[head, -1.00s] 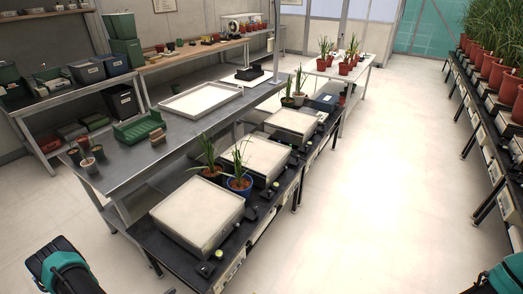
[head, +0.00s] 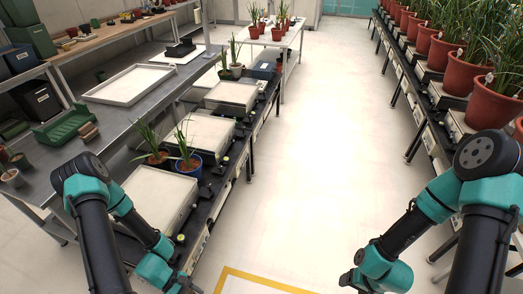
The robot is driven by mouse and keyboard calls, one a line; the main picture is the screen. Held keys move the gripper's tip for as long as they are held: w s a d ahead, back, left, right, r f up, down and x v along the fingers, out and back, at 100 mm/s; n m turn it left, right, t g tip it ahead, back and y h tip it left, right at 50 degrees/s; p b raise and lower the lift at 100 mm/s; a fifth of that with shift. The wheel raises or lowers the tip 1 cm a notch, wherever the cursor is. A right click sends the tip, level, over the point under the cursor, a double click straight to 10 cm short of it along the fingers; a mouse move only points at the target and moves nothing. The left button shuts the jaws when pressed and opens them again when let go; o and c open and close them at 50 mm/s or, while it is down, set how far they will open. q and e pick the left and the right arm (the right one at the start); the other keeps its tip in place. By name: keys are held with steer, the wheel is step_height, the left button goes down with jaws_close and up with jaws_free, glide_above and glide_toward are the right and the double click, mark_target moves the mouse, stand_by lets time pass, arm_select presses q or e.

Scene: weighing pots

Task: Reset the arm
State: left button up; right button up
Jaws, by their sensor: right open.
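My right arm comes in from the lower right, teal and black. Its wrist end with the right gripper (head: 352,281) is at the bottom edge, over the pale floor. The gripper is open, with no object seen in it; its fingertips are largely cut off. My left arm reaches down in front of the low bench with the weighing scales. Its teal wrist is at the bottom edge, and its gripper is below the picture.
Pale-topped scales (head: 232,95) line the low black bench. A plant in a blue pot (head: 188,167) and one in a brown pot (head: 158,158) stand among them. Red pots (head: 466,74) fill the right rack. The aisle floor (head: 300,150) is clear, with yellow tape (head: 262,281) at the bottom.

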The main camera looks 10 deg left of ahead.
arm_select(q)
steer(key=w+d+r+m+t+y, duration=0.1)
steer(key=w+d+r+m+y, duration=0.2)
steer(key=w+m, duration=0.3)
steer(key=w+d+r+m+t+y, duration=0.1)
steer(key=w+d+r+m+y, duration=0.2)
steer(key=w+m, duration=0.4)
steer(key=shift+d+r+y, duration=0.4)
steer(key=shift+d+y, duration=0.15)
steer(key=shift+y, duration=0.05)
